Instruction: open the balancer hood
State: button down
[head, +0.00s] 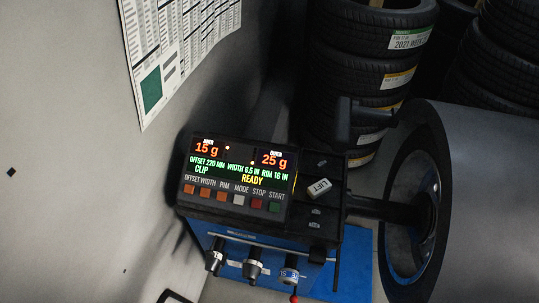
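The wheel balancer stands in the middle with a lit display panel (238,172) that reads 15 g, 25 g and READY. A large grey curved shell, which looks like the balancer hood (490,190), fills the right side. Its dark open end faces left, and a dark shaft (385,208) runs into it. It appears lowered around the shaft; its far side is cut off by the frame. My gripper is not in view.
Stacked tyres (370,45) stand behind the balancer, with more (505,50) at the back right. A grey wall with a printed chart (185,45) is close on the left. Knobs or weights (253,265) stick out from the blue front.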

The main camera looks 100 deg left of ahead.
aim_at(486, 250)
jog(key=u, duration=0.25)
jog(key=i, duration=2.5)
jog(key=u, duration=2.65)
